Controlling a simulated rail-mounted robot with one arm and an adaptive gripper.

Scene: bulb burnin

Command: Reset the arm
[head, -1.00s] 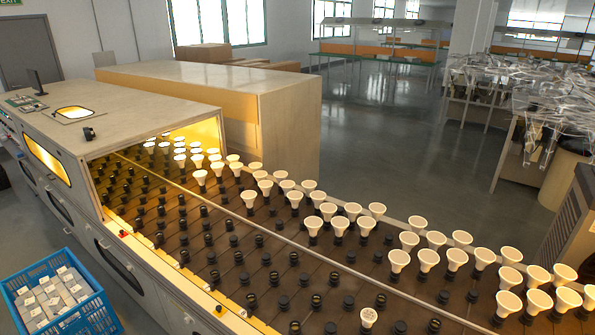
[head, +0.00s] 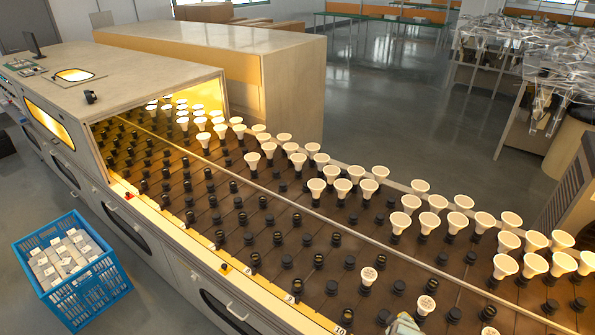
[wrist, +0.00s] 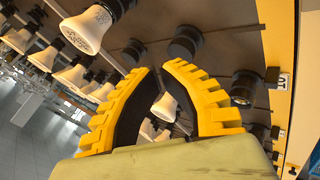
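My gripper (wrist: 162,66) shows in the wrist view with two yellow ribbed fingers with black inner faces. A narrow gap shows between the fingertips, and nothing is held between them. A white bulb (wrist: 165,106) shows beyond that gap. A larger white bulb (wrist: 86,30) is close by at the upper left, apart from the fingers. In the head view, a small pale green part of my arm (head: 403,324) shows at the bottom edge, over the socket bed. The fingers are not visible there.
The long socket bed (head: 270,195) has rows of black sockets, many bulbs standing on its far side and lone bulbs (head: 368,276) near the front. It runs into a lit oven cabinet (head: 130,70). A blue crate (head: 72,270) of white boxes stands at lower left.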

